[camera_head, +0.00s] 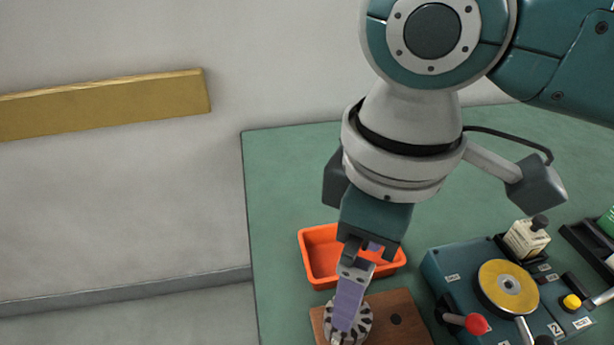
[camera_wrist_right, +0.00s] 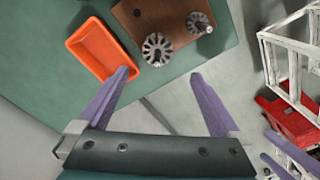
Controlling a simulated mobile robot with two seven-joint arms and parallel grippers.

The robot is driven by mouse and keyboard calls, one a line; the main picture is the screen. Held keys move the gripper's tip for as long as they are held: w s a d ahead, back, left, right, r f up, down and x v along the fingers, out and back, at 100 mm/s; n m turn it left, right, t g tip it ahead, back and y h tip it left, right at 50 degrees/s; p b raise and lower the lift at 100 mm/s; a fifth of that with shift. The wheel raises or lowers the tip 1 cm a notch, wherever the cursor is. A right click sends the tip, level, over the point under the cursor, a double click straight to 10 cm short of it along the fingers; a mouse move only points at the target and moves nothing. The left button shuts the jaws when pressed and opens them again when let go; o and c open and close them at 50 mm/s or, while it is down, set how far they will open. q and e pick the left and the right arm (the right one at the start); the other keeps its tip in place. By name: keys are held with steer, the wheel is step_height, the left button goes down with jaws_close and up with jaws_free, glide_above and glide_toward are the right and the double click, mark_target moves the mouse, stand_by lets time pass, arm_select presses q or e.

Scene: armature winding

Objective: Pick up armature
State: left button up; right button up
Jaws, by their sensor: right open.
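A grey slotted armature (camera_head: 358,317) stands on a brown wooden board (camera_head: 410,332) in the head view, partly behind my right gripper. The right wrist view shows this armature (camera_wrist_right: 157,49) and a second slotted, round part with a shaft (camera_wrist_right: 198,22) on the board. My right gripper (camera_wrist_right: 160,76) is open and empty, its purple fingers apart. In the wrist view both armatures lie beyond the fingertips; no contact shows. In the head view one purple finger (camera_head: 350,298) overlaps the armature, and the other is mostly hidden. Purple fingers, apparently my left gripper (camera_wrist_right: 285,158), show at the wrist view's lower right.
An orange tray (camera_head: 318,262) stands beside the board on the green table (camera_head: 275,190). To the right is a teal machine (camera_head: 450,285) with a yellow disc, a red-knobbed lever and a yellow button. A small bottle (camera_head: 527,240) stands behind it. The table's left part is clear.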

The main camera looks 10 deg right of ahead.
steer(key=f, duration=0.1)
glide_above(361, 326)
steer(key=w, duration=0.2)
steer(key=f, duration=0.4)
steer(key=shift+s+a+f+b, duration=0.15)
steer(key=shift+a+f+b, duration=0.05)
steer(key=shift+a+b, duration=0.2)
step_height(361, 326, down, 5)
steer(key=shift+s+a+f+b, duration=0.15)
steer(key=shift+f+b, duration=0.05)
steer(key=shift+b, duration=0.25)
arm_select(q)
steer(key=shift+a+f, duration=0.2)
steer(key=shift+f, duration=1.05)
arm_select(e)
steer(key=c, duration=0.9)
arm_select(q)
steer(key=shift+s+d, duration=0.1)
arm_select(e)
jaws_close()
